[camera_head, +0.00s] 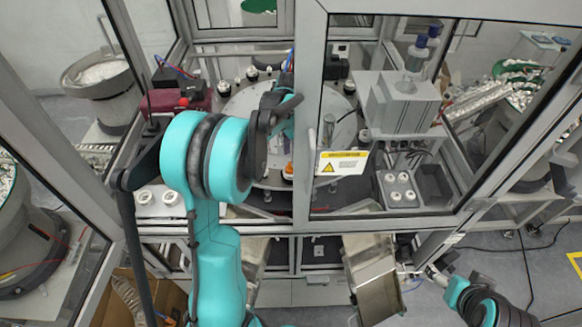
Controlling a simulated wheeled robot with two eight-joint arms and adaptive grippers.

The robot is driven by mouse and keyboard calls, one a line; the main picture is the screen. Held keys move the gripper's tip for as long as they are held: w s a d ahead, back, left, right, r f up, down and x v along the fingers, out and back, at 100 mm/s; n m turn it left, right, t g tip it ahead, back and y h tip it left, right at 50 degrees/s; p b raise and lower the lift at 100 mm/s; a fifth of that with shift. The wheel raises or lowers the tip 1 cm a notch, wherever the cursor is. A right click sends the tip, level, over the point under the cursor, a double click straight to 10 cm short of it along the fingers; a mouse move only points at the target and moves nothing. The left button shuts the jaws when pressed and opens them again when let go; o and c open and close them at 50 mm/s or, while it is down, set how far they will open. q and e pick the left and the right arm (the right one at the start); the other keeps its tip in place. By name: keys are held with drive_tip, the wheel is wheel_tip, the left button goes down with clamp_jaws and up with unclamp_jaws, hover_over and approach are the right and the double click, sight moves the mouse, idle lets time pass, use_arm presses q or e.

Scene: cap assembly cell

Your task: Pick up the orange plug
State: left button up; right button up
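A small orange piece (288,169), which looks like the orange plug, shows low inside the cell on the round grey plate, just left of the upright frame post. Its exact shape is too small to tell. My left gripper (285,118) reaches through the left opening of the cell, above and a little behind the orange piece in the picture. Its fingers are partly hidden by my teal wrist and the post, so its opening is unclear. My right gripper (434,274) is low at the right, outside the cell and far from the orange piece; its fingers are too small to read.
The upright post (308,120) and the glazed door with a yellow warning label (342,162) stand close right of my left gripper. A metal chute (371,278) slopes out below. A red box (180,97) stands at left.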

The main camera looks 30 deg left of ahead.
sight(290, 168)
use_arm(q)
drive_tip(key=shift+s+f, duration=0.15)
drive_tip(key=shift+f, duration=1.8)
clamp_jaws()
drive_tip(key=shift+r, duration=0.15)
